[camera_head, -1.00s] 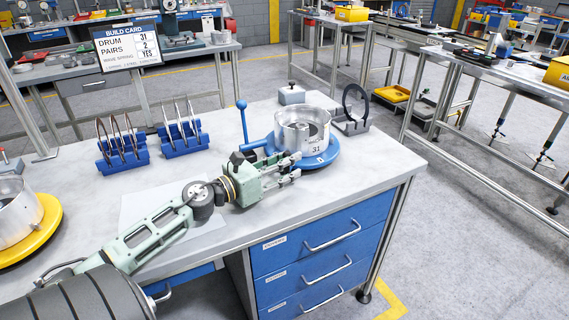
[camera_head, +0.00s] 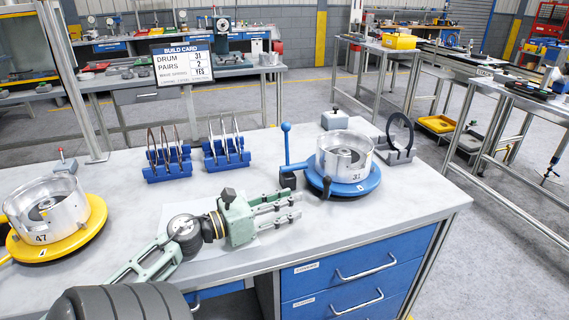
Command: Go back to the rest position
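My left gripper (camera_head: 290,207) reaches over the worktable from the lower left, its pale green fingers pointing right. The fingers are spread with a gap between them, and nothing is held. A metal drum (camera_head: 344,155) marked 31 stands on a blue round base (camera_head: 346,189) with a blue upright lever (camera_head: 286,145). The fingertips are left of and in front of this base, apart from it in the picture. My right gripper is not in view.
The worktable (camera_head: 395,215) has drawers in front. Two blue racks (camera_head: 168,168) (camera_head: 227,155) hold upright rings. A drum (camera_head: 45,203) marked 47 sits on a yellow base (camera_head: 62,242) at left. A black ring stand (camera_head: 397,152) stands at right. A build card (camera_head: 183,64) shows behind.

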